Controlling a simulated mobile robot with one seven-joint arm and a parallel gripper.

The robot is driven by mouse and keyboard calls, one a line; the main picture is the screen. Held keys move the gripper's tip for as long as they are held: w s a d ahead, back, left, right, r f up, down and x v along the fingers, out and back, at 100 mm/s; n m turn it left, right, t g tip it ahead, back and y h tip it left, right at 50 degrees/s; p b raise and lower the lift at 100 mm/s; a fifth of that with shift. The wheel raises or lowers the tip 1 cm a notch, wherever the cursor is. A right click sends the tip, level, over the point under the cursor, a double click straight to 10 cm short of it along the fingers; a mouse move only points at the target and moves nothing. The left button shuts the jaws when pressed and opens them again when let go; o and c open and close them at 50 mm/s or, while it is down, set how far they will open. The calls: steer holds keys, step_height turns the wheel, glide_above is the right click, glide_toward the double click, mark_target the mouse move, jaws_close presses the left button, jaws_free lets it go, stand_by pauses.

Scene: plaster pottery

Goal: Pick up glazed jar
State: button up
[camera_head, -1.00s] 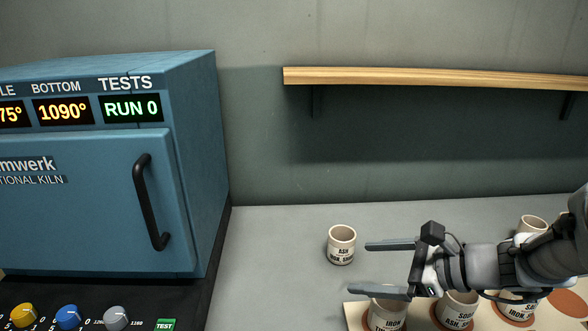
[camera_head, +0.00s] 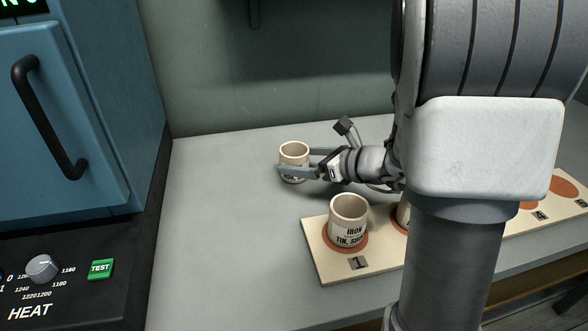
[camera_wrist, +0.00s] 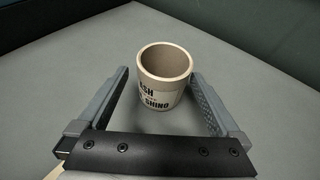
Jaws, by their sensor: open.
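The glazed jar (camera_head: 294,152) is a cream cup with black lettering, standing upright on the grey counter, apart from the other jars. In the wrist view the jar (camera_wrist: 165,76) shows part of a label reading "ASH" and "SHINO". My gripper (camera_head: 296,164) reaches it from the right, with its fingers at the jar's sides. In the wrist view my gripper (camera_wrist: 158,88) is open, with the jar between its finger ends. The right finger is very near or touching the jar; there is a gap on the left. The jar's lower front is partly hidden by a finger in the head view.
A numbered board (camera_head: 318,252) with orange round spots lies in front. A jar marked "IRON" and "TIN" (camera_head: 348,222) stands on spot 1, with another partly hidden by my arm. A blue kiln (camera_head: 88,115) stands at left. The counter (camera_head: 215,220) left of the jar is clear.

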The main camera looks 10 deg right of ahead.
steer(key=shift+b+x, duration=0.9)
steer(key=shift+x, duration=2.1)
steer(key=shift+w+d, duration=0.1)
steer(key=shift+d, duration=0.05)
steer(key=c, duration=1.3)
